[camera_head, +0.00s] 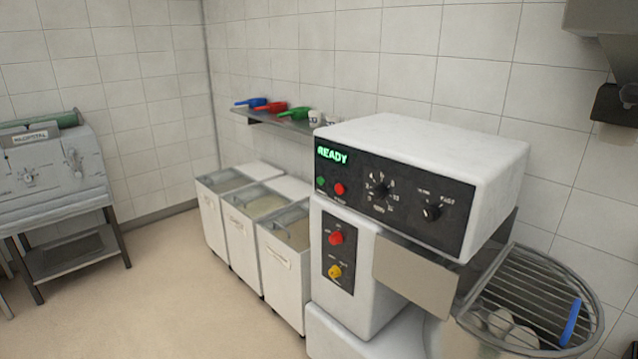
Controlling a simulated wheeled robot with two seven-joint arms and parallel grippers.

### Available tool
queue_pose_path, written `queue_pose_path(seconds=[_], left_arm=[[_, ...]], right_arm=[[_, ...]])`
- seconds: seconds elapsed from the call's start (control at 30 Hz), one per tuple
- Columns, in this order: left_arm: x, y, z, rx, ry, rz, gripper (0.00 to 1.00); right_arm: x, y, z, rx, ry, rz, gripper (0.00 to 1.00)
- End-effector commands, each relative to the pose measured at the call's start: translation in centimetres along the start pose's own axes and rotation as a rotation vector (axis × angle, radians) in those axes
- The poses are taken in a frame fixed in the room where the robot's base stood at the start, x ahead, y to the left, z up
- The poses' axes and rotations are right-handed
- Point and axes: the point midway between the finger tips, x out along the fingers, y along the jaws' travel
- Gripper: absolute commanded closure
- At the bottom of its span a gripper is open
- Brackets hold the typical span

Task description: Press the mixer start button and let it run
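The white mixer (420,140) stands at the right of the head view. Its black upper panel has a lit green display (331,155) that reads READY. Below the display are a green button (321,181) and a red button (340,189). To their right are a round dial (380,191) and a smaller knob (431,211). A lower black panel carries a red control (336,238) and a yellow control (335,271). The wire guard (535,290) lies over the bowl, which holds pale rounded lumps. Neither of my grippers shows in this view.
Several white ingredient bins (285,275) stand left of the mixer. A wall shelf (265,119) holds blue, red and green scoops. A grey machine on a stand (55,175) is at the far left. A blue bar (571,322) is on the guard. The floor at left is clear.

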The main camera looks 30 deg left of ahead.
Motion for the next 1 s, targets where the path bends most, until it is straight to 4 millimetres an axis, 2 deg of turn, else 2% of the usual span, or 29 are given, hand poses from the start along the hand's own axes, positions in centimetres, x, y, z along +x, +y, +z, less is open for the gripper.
queue_pose_path(seconds=[0.03,0.2,1.0], left_arm=[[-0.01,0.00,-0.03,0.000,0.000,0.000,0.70],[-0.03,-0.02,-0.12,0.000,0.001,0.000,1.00],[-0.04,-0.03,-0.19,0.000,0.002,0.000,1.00]], right_arm=[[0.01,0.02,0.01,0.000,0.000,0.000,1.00],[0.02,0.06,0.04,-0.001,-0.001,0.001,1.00],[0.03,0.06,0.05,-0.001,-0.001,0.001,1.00]])
